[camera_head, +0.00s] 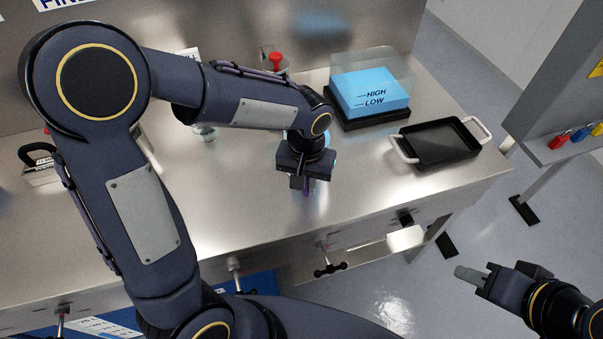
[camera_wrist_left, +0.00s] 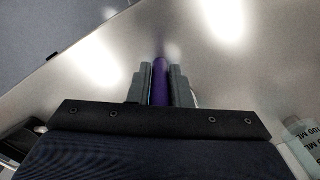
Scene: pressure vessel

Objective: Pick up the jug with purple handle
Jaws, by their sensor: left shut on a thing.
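My left gripper (camera_head: 309,181) is over the steel counter, pointing down. In the left wrist view its two fingers (camera_wrist_left: 160,85) are shut on a purple handle (camera_wrist_left: 160,84), which stands between them. The jug's body is mostly hidden behind my left gripper and wrist.
A clear tank with blue liquid marked HIGH and LOW (camera_head: 370,92) stands at the back right of the steel counter (camera_head: 235,200). A black tray with pale handles (camera_head: 440,146) lies near the right end. A weight (camera_head: 40,165) sits at the left. Valves hang below the front edge.

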